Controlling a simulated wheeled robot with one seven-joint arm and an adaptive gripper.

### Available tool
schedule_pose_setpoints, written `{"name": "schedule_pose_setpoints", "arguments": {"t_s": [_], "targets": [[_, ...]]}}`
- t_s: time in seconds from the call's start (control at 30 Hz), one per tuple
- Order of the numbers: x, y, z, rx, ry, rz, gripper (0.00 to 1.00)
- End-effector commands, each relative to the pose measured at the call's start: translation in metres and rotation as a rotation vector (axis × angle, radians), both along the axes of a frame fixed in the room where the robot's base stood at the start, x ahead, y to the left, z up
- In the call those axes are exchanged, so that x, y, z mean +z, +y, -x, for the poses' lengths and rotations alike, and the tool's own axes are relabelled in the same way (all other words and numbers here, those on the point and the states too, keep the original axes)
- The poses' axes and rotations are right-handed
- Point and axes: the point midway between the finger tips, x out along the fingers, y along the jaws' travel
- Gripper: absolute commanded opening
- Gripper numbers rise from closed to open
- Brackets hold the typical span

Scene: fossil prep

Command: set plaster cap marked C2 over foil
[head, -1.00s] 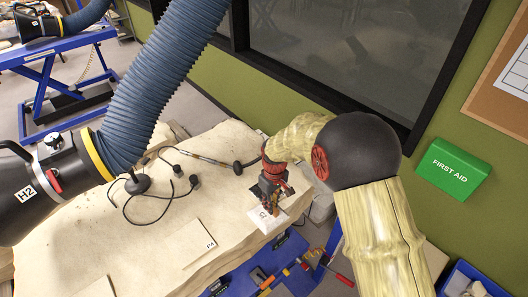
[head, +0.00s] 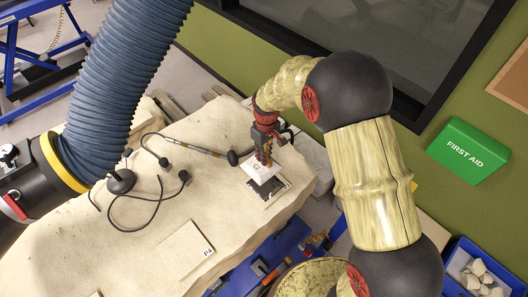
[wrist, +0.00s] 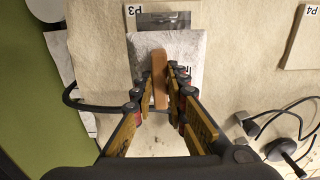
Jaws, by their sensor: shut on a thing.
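My gripper (head: 263,160) is shut on the brown upright grip (wrist: 159,80) of a white plaster cap (wrist: 190,50). The cap also shows in the head view (head: 262,174), below my fingers; its mark is too small to read surely. A dark grey patch (head: 271,192), perhaps the foil, lies on the pale slab just below and right of the cap in the head view. In the wrist view its grey surface (wrist: 165,20) shows past the cap's far edge, beside a P3 label. The cap hides part of it. I cannot tell whether the cap touches anything beneath.
A flat plate marked P4 (head: 180,252) lies nearer on the pale slab (head: 110,235). Black cables and a thin tool (head: 195,147) lie left of my gripper. A large blue hose (head: 125,80) stands at left. Blue trays with tools are below the slab's edge.

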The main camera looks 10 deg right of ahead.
Motion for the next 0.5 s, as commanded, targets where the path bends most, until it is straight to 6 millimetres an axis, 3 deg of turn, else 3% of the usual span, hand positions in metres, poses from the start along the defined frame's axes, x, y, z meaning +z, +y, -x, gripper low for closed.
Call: {"name": "schedule_pose_setpoints", "arguments": {"t_s": [0.5], "targets": [[-0.041, 0.0, 0.0, 0.0, 0.0, 0.0, 0.0]]}}
